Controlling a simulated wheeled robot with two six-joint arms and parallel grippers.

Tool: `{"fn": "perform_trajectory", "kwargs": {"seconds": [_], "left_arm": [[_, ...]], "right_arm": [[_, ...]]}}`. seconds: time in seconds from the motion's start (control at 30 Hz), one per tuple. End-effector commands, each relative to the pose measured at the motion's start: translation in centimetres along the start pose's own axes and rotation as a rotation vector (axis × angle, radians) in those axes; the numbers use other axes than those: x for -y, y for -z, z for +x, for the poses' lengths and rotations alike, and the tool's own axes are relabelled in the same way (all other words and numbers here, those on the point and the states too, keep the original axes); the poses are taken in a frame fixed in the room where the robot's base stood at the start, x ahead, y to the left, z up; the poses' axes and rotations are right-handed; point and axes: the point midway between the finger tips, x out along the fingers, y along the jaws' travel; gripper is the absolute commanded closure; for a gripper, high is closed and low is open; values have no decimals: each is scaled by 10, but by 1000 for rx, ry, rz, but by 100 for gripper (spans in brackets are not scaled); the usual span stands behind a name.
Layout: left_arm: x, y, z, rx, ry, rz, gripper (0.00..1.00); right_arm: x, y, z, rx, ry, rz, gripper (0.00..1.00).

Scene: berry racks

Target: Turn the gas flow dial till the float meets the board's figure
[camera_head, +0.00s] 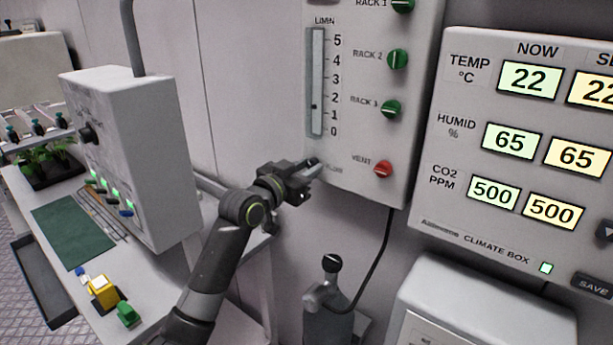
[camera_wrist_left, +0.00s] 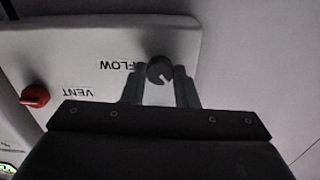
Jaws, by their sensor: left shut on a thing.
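The gas panel (camera_head: 345,150) hangs on the wall with an upright flow tube (camera_head: 316,70) marked L/MIN, 0 to 5. A small dark float (camera_head: 314,106) sits between the 1 and 2 marks. The dark round flow dial (camera_wrist_left: 160,71) is beside the upside-down word FLOW in the left wrist view. My left gripper (camera_head: 309,170) is at the panel's lower left corner, its fingers (camera_wrist_left: 160,88) shut on the dial. In the head view the gripper mostly hides the dial. My right gripper is not in view.
Green rack knobs (camera_head: 398,59) and a red vent knob (camera_head: 383,169) are on the panel. A climate box (camera_head: 480,235) to the right shows CO2 500 in both columns. A gas cylinder (camera_head: 330,300) with a hose stands below. A bench (camera_head: 150,300) is at left.

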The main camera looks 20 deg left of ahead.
Motion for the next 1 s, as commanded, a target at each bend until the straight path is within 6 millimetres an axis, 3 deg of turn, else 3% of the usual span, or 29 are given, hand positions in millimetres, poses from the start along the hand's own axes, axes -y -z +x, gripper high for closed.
{"fn": "perform_trajectory", "kwargs": {"seconds": [0.4,1.0], "left_arm": [[0,-4,0,7,-2,214,96],[0,-3,0,8,-2,254,96]], "right_arm": [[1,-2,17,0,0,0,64],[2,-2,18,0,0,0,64]]}}
